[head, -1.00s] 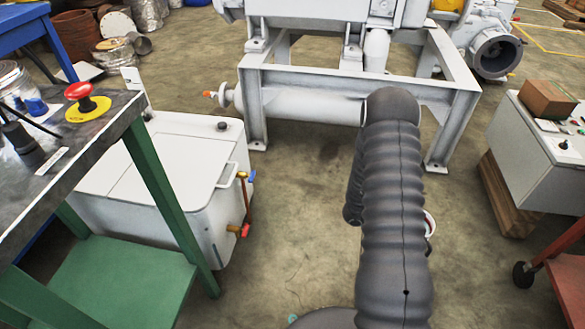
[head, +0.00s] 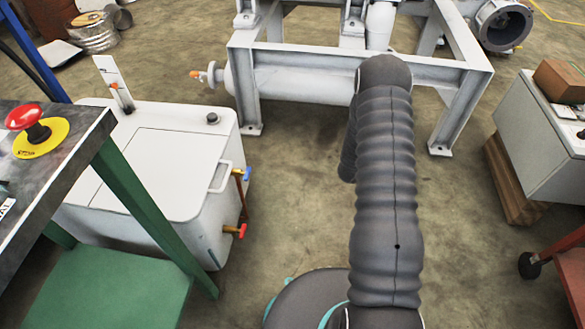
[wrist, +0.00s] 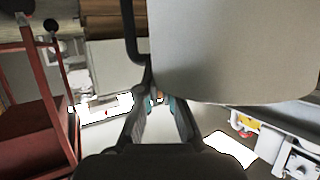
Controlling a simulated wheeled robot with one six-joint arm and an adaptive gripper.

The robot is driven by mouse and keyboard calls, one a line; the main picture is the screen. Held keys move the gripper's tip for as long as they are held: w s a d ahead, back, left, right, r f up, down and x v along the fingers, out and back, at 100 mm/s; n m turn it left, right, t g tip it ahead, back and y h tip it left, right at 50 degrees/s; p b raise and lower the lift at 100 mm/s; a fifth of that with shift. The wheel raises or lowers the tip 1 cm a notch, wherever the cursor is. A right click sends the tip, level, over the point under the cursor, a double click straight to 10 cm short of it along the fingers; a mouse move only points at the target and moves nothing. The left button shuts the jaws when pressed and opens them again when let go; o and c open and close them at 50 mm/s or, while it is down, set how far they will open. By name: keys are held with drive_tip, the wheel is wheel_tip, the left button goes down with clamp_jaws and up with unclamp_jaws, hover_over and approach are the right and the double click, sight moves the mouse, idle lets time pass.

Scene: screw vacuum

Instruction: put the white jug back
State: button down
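The white jug (wrist: 235,50) fills the upper right of the wrist view, very close to the camera. It looks pale grey there, with a dark handle (wrist: 130,35) along its left side. My gripper (wrist: 159,100) is below it in that view, its fingers drawn in near the lower end of the handle. It appears shut on the jug by the handle, though the exact contact is partly hidden. In the head view my arm hides the gripper and the jug.
A white tank (head: 150,165) with taps stands at left beside a green-legged workbench (head: 140,200). A white machine frame (head: 345,90) stands ahead. A grey cabinet (head: 545,135) on wood blocks and a red cart (head: 560,265) are at right. Bare floor lies between.

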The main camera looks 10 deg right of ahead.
drive_tip(key=w+a+f+n+t+y+p, duration=0.1)
drive_tip(key=w+a+n+t+y, duration=0.5)
drive_tip(key=w, duration=0.4)
drive_tip(key=w+a+f+n+t+y, duration=0.1)
drive_tip(key=w+a+n+t+y, duration=0.3)
drive_tip(key=w+a+n+y, duration=0.5)
drive_tip(key=w+a+f, duration=0.6)
drive_tip(key=a+f, duration=0.5)
drive_tip(key=shift+w+a+h, duration=0.2)
drive_tip(key=shift+w+h, duration=0.15)
drive_tip(key=shift+h, duration=0.05)
drive_tip(key=shift+f+b, duration=0.25)
drive_tip(key=shift+b, duration=0.05)
drive_tip(key=c, duration=1.7)
unclamp_jaws()
drive_tip(key=shift+s+f, duration=0.15)
drive_tip(key=o, duration=0.4)
